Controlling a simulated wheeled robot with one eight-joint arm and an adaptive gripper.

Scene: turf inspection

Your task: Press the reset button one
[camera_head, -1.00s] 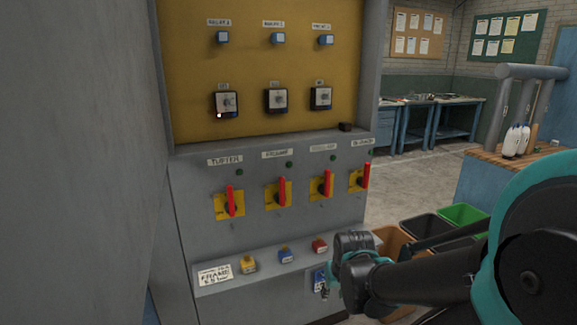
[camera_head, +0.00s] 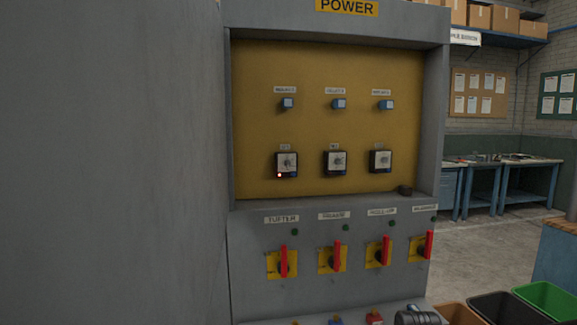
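A grey power cabinet with a yellow back panel (camera_head: 330,135) stands ahead. Three small blue buttons sit in its upper row: left (camera_head: 287,103), middle (camera_head: 339,104) and right (camera_head: 385,104). The labels above them are too blurred to read surely, so I cannot tell which is reset one. Below them are three dark square units: left (camera_head: 287,163), middle (camera_head: 336,162) and right (camera_head: 380,161). A red light glows on the left unit. A dark part of my gripper (camera_head: 418,316) shows at the bottom edge, well below the buttons; its fingertips are hidden.
Four-switch row with red handles (camera_head: 283,261) runs across the lower panel. Lower buttons, including a red one (camera_head: 374,318), are cut off below. Bins (camera_head: 545,298) stand right; the floor behind is open.

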